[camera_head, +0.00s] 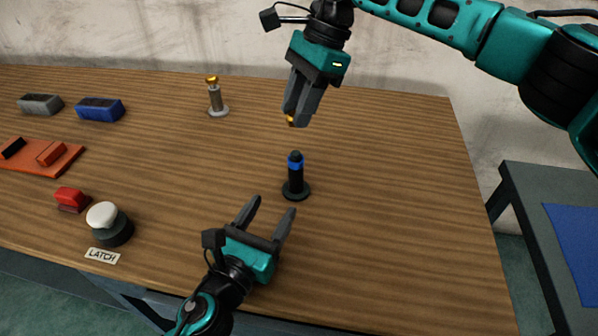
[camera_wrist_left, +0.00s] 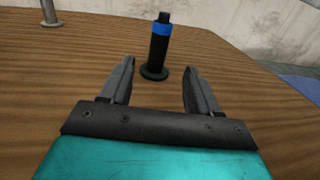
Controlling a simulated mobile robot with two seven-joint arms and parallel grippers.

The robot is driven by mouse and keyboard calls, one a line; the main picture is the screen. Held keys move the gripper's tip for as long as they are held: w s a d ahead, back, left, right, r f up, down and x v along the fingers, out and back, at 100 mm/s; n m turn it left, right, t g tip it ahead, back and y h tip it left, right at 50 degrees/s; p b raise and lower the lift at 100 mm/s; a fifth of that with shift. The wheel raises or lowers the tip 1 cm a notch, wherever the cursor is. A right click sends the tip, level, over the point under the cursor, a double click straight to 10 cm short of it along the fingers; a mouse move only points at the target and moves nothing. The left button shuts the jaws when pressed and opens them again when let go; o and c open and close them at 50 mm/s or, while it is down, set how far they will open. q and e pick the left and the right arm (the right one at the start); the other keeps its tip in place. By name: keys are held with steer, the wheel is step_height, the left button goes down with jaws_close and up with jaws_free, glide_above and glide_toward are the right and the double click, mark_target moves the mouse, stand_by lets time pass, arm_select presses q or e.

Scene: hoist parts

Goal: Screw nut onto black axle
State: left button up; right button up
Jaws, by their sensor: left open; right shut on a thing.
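The black axle (camera_head: 295,178) stands upright on its round base on the wooden table and has a blue band near its top. It also shows in the left wrist view (camera_wrist_left: 160,48), ahead of the fingers. My right gripper (camera_head: 293,120) is above and behind the axle, pointing down, shut on a small golden nut (camera_head: 290,120). The nut is mostly hidden by the fingers and is apart from the axle. My left gripper (camera_head: 272,205) is open and empty in front of the axle; its fingers (camera_wrist_left: 158,82) point toward the axle without touching it.
A grey axle (camera_head: 215,100) with a golden top stands at the back. Grey (camera_head: 41,104) and blue (camera_head: 100,109) blocks, an orange tray (camera_head: 62,163), a red block (camera_head: 71,198) and a white-topped latch button (camera_head: 104,218) are at left. The table's right side is clear.

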mark_target(293, 176)
arm_select(q)
steer(key=x, duration=1.2)
steer(key=shift+c, duration=0.2)
jaws_close()
stand_by(0.5)
